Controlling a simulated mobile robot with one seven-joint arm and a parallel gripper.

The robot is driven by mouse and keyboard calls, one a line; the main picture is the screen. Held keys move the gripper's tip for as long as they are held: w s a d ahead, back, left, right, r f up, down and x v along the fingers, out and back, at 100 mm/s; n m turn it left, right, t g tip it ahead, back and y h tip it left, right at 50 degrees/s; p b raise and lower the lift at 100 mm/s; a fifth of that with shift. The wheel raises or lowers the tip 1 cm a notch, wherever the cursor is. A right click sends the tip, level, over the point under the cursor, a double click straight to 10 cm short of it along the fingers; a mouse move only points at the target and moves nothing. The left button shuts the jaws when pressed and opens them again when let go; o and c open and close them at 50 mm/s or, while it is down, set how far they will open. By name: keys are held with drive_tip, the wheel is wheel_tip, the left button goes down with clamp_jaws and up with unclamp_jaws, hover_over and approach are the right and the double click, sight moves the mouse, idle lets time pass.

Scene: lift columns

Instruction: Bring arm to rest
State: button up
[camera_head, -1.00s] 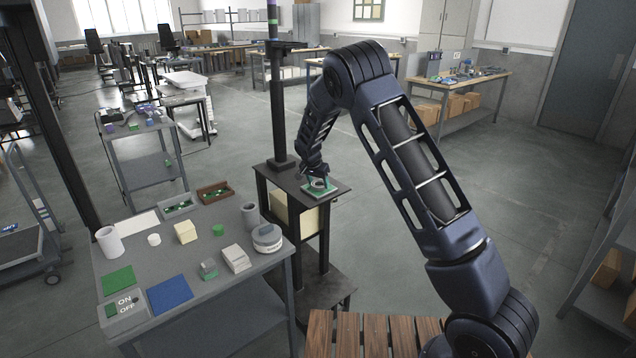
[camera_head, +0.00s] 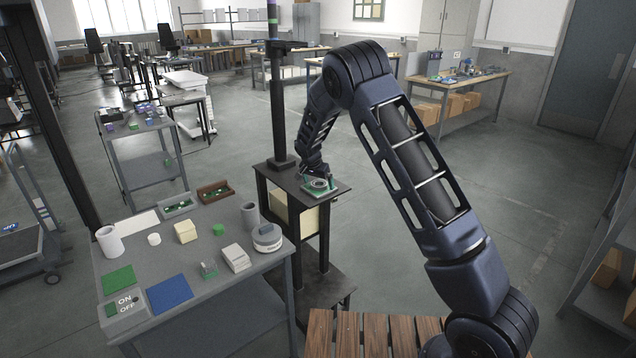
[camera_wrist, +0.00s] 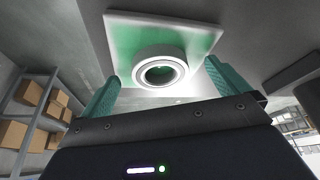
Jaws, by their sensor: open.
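My gripper (camera_head: 317,180) is at the small dark stand (camera_head: 285,180), low over a green-and-white square plate (camera_head: 330,191) with a ring-shaped piece on it. In the wrist view, the gripper's two green fingers (camera_wrist: 163,90) are spread apart. The ring (camera_wrist: 160,70) and the square plate (camera_wrist: 120,32) lie beyond and between the fingertips. I cannot tell whether a finger touches the ring. My arm bends high and comes down onto the stand from the right.
A grey table (camera_head: 215,290) at the left holds a white cup (camera_head: 109,241), a blue mat (camera_head: 169,293), a green mat (camera_head: 118,280), an ON/OFF box (camera_head: 124,311) and several small blocks. Open floor lies to the right.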

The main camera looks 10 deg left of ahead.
drive_tip(key=shift+r, duration=1.1)
idle(0.4)
wheel_tip(320, 180, up, 5)
drive_tip(key=shift+f, duration=0.1)
idle(0.7)
